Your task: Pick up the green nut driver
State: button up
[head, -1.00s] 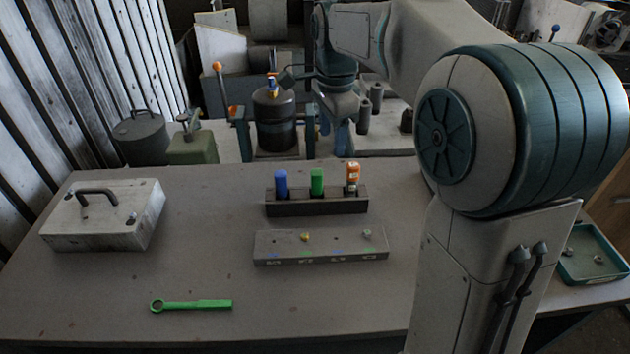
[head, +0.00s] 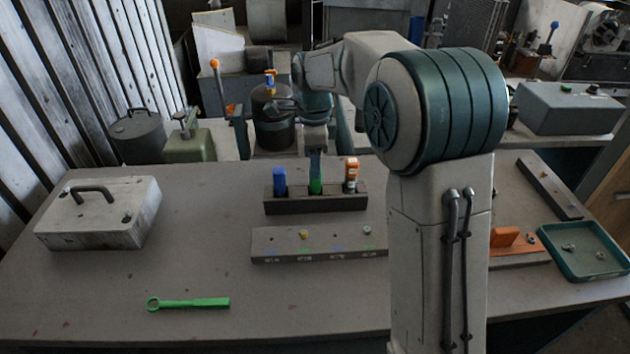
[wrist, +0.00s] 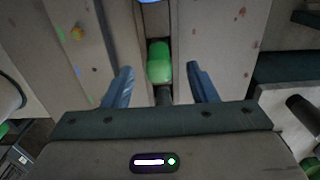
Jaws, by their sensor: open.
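The green nut driver (head: 315,187) stands upright in the dark rack (head: 318,206), between a blue-handled driver (head: 279,181) and an orange-handled driver (head: 351,174). My gripper (head: 316,160) is just above it and hides part of its handle in the head view. In the wrist view the green handle (wrist: 159,62) shows between and just beyond the two blue fingers of my gripper (wrist: 160,84). The fingers are apart, with a gap on each side of the handle.
A grey block (head: 320,243) with small fasteners sits in front of the rack. A green ring wrench (head: 190,303) lies at the front left, and a white case (head: 98,213) with a handle is at the left. A teal tray (head: 585,250) is at the right.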

notch_tip(320, 180, down, 5)
jog(key=shift+s+d+f, duration=0.1)
grip_shut()
dwell(0.3)
notch_tip(320, 180, up, 10)
jog(key=shift+r, duration=0.15)
dwell(0.4)
